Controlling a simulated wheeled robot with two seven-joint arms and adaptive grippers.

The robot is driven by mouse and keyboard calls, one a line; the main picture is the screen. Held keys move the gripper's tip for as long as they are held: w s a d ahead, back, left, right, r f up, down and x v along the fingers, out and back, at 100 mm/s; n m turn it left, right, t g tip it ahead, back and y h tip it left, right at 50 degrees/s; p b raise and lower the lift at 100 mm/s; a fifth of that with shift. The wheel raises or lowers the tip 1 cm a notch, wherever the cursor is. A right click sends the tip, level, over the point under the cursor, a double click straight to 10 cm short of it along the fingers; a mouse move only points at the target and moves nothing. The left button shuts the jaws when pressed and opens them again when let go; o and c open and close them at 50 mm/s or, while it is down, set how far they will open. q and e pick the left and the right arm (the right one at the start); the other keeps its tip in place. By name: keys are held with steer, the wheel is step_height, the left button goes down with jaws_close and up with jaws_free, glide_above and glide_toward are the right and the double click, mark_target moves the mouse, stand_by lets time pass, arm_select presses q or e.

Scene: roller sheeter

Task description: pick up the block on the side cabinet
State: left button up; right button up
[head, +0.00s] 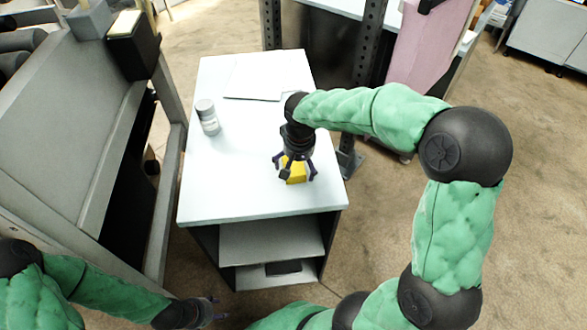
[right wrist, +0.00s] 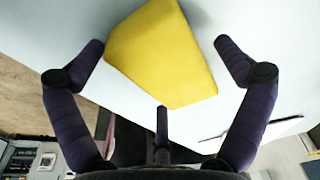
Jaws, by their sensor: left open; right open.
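The yellow block (head: 296,173) sits on the white top of the side cabinet (head: 235,190), near its right edge. My right gripper (head: 295,174) is over the block with its fingers spread around it. In the right wrist view the block (right wrist: 162,55) lies ahead between the open fingers, with visible gaps at the left and right fingers. Whether the third finger touches the block I cannot tell. My left gripper (head: 216,309) is open and empty, low at the bottom of the head view, away from the cabinet.
A grey-white canister (head: 207,117) stands on the cabinet's left side. A flat white item (head: 255,80) lies at the back. The grey machine (head: 75,120) stands close on the left. A dark perforated post (head: 368,50) rises behind the cabinet. The cabinet's front left top is clear.

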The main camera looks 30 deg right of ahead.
steer(key=c, duration=1.3)
steer(key=shift+r, duration=0.15)
